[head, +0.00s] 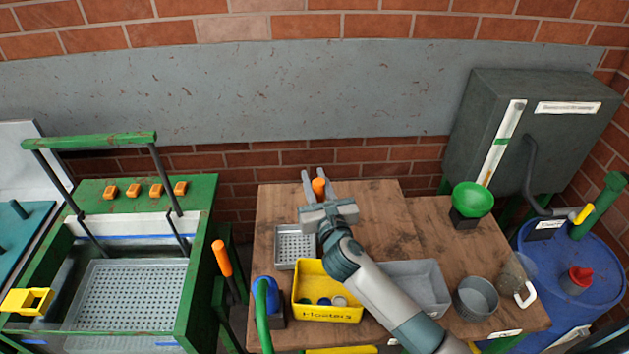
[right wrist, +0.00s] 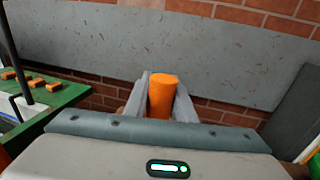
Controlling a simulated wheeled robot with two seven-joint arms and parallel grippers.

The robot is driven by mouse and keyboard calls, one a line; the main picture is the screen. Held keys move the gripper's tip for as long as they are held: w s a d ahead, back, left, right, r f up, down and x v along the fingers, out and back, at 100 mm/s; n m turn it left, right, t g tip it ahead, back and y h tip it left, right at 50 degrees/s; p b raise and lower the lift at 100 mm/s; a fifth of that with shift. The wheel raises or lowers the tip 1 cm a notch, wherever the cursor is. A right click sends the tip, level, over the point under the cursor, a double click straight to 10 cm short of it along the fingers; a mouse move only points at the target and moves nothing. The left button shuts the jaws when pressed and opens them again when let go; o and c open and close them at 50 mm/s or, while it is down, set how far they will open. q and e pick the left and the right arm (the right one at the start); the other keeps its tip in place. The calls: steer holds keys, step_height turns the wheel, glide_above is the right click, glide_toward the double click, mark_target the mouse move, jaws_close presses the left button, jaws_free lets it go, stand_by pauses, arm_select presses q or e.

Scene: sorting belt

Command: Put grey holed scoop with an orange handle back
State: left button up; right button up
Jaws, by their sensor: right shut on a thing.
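My right gripper (head: 319,178) is over the back of the wooden table, its fingers pointing to the wall. It is shut on an orange handle (head: 319,187), which stands up between the fingers and also shows in the right wrist view (right wrist: 162,95). The part below the handle is hidden by the gripper, so the scoop's grey holed end cannot be made out. A grey holed metal piece (head: 290,246) lies on the table just left of my wrist; I cannot tell whether it joins the handle. My left gripper is not in view.
A yellow bin (head: 328,311), a grey bin (head: 428,285) and a metal pot (head: 476,298) stand along the table's front. Another orange-handled tool (head: 222,258) stands beside the green-framed basin (head: 195,270).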

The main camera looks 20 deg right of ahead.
steer(key=shift+f, duration=0.35)
steer(key=o, duration=1.1)
steer(key=shift+c, duration=0.2)
steer(key=shift+s, duration=0.3)
steer(key=s+b, duration=0.1)
steer(key=s, duration=0.2)
steer(key=s+b, duration=0.1)
steer(key=s, duration=0.2)
steer(key=s+a+b, duration=0.1)
steer(key=s, duration=0.3)
steer(key=shift+s, duration=0.7)
